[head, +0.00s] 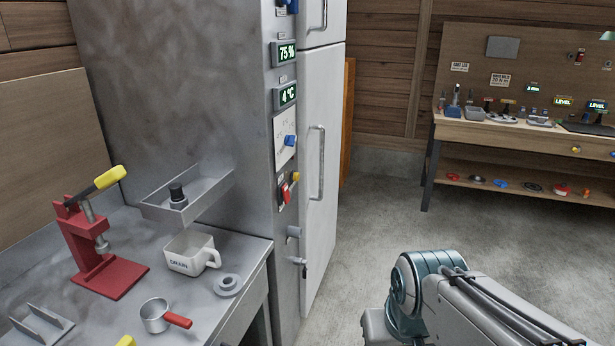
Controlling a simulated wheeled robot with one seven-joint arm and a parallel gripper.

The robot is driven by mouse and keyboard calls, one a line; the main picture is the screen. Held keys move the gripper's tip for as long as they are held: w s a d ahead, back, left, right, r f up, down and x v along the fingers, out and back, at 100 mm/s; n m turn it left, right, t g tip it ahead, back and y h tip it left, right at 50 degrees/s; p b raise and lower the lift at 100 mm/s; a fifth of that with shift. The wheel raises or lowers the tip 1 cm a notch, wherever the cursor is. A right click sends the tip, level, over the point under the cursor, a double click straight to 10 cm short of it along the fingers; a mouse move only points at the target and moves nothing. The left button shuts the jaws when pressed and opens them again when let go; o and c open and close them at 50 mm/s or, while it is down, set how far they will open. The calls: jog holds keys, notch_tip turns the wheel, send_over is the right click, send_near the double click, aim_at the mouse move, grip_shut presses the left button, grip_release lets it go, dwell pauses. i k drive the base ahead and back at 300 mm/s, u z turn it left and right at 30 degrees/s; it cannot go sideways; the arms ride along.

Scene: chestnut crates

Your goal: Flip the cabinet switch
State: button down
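A tall grey metal cabinet (170,90) stands left of centre, with a narrow control strip on its front edge. A small red switch (285,193) on a dark plate sits on the strip, with a yellow knob (296,176) beside it. A blue handle (290,141) on a white dial plate is above them, and another blue part (292,6) is at the top edge. I cannot tell which one is the cabinet switch, or its position. My gripper is out of view; only part of my arm shows at the lower right.
Door handles (316,160) stick out from the cabinet. A wooden workbench (520,140) stands far right; the floor between is clear.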

aim_at(286, 196)
jog(key=z, duration=0.05)
jog(key=i, duration=1.05)
